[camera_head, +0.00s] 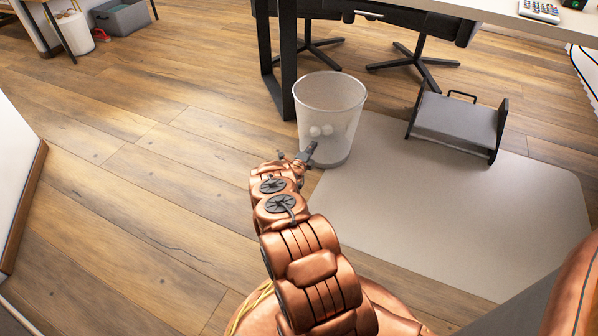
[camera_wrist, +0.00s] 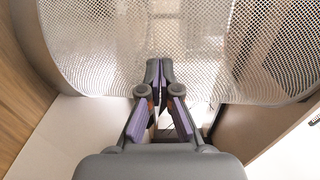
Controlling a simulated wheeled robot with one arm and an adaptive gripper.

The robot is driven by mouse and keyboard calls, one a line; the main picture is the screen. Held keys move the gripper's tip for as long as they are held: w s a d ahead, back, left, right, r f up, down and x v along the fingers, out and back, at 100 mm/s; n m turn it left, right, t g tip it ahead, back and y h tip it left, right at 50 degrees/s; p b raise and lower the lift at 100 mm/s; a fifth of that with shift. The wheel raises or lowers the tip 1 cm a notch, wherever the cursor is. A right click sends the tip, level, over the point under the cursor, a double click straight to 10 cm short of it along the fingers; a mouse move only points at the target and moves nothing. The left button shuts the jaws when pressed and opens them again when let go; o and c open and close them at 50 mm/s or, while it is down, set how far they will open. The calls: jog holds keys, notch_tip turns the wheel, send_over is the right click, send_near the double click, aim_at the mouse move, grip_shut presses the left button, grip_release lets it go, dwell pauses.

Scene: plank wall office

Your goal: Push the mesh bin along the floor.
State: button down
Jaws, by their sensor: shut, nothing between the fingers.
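The mesh bin (camera_head: 329,105) is light grey, tall and upright, and stands at the left back corner of the pale floor mat by the desk leg. A few white crumpled balls show inside it. My gripper (camera_head: 311,149) is low at the bin's front left side, fingers pointing at its wall. In the wrist view the mesh wall (camera_wrist: 95,45) fills the upper part, and my shut fingers (camera_wrist: 157,66) are right at it with nothing between them. Whether the fingertips touch the mesh I cannot tell.
The pale floor mat (camera_head: 430,230) lies right of my arm. A grey footrest (camera_head: 456,122) stands on it, right of the bin. A dark desk leg (camera_head: 284,60) rises just behind the bin. Chair bases (camera_head: 418,65) are further back. Open wood floor (camera_head: 150,170) lies to the left.

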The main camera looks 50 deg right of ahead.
jog(key=p+v, duration=0.5)
jog(key=v, duration=0.9)
